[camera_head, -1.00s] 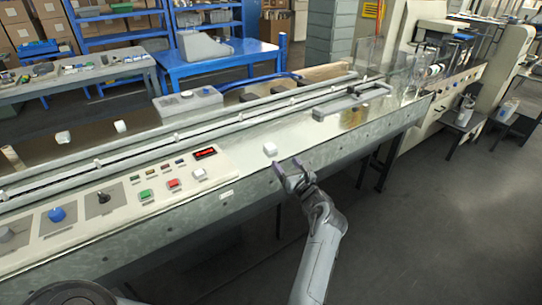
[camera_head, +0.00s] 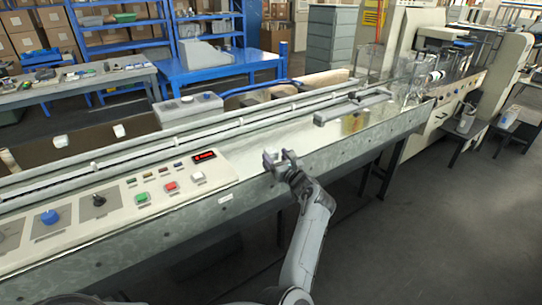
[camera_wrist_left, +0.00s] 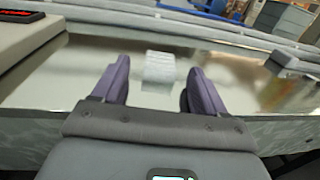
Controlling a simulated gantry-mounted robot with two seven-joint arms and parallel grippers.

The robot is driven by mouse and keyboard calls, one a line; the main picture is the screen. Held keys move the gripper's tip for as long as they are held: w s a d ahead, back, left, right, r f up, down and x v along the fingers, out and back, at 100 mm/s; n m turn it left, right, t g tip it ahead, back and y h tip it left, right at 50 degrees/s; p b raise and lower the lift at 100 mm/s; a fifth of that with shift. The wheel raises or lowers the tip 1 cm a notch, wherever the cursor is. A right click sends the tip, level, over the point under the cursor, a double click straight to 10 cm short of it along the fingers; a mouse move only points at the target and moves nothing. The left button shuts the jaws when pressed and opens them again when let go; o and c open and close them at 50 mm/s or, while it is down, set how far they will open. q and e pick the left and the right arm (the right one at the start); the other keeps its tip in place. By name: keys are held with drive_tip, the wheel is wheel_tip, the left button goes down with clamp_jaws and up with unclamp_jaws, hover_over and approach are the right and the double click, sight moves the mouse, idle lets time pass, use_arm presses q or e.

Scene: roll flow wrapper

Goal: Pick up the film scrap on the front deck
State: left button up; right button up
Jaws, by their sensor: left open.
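The film scrap (camera_head: 270,154) is a small whitish piece on the shiny metal front deck (camera_head: 252,150), right of the control panel. My left gripper (camera_head: 279,157) is open at the scrap and partly covers it in the head view. In the left wrist view the scrap (camera_wrist_left: 160,67) lies ahead between the two purple-grey fingers (camera_wrist_left: 155,88), a little beyond their tips or level with them. I cannot tell whether a finger touches it. My right gripper is not in view.
The control panel (camera_head: 118,200) with buttons and knobs is left of the scrap. Long rails (camera_head: 215,128) run behind it. A grey bar fixture (camera_head: 352,107) sits on the deck to the right. The deck between scrap and fixture is clear.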

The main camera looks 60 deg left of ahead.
use_arm(q)
drive_tip(key=shift+w+a, duration=0.15)
drive_tip(key=shift+a, duration=0.7)
drive_tip(key=shift+d, duration=0.1)
drive_tip(key=shift+c, duration=1.2)
drive_tip(key=c, duration=0.9)
drive_tip(key=shift+r, duration=0.15)
